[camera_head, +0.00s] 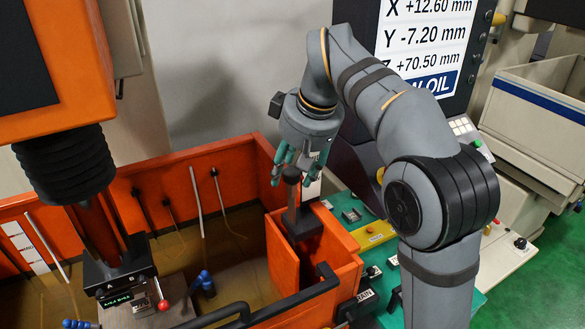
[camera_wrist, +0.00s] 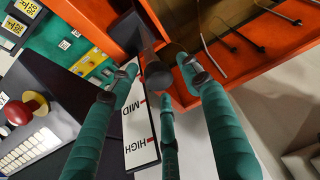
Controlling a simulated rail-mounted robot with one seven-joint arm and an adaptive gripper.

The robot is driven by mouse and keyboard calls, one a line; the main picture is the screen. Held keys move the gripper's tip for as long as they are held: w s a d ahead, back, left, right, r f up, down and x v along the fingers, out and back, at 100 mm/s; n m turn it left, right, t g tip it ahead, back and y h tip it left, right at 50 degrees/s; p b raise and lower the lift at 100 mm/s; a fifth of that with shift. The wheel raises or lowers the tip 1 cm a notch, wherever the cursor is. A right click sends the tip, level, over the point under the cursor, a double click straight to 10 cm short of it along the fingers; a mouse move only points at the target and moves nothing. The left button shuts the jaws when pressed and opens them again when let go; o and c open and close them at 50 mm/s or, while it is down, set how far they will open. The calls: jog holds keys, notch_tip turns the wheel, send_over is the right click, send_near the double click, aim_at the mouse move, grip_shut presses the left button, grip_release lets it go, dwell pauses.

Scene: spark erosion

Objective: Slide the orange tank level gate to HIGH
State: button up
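The tank level gate's dark handle is a post (camera_head: 292,208) rising from a dark block (camera_head: 305,228) at the orange wall's corner compartment. Its round knob (camera_wrist: 158,75) shows in the wrist view. My gripper (camera_head: 298,177) is above the block, with its teal fingers pointing down around the knob. In the wrist view my gripper (camera_wrist: 160,84) has its fingertips spread, with gaps beside the knob. A white scale plate (camera_wrist: 143,130) reads MID and HIGH, with HIGH at the nearer end. The handle is near the MID side or beyond it; its exact mark is hidden.
The orange tank wall (camera_head: 205,165) surrounds murky liquid. The machine head (camera_head: 100,215) hangs at left. A teal panel (camera_head: 385,268) with labels lies right of the compartment. A coordinate screen (camera_head: 425,45) stands behind my arm. A red knob (camera_wrist: 22,110) and keypad show in the wrist view.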

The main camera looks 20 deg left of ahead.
jog(key=shift+c, duration=1.2)
jog(key=shift+r, duration=0.1)
grip_shut()
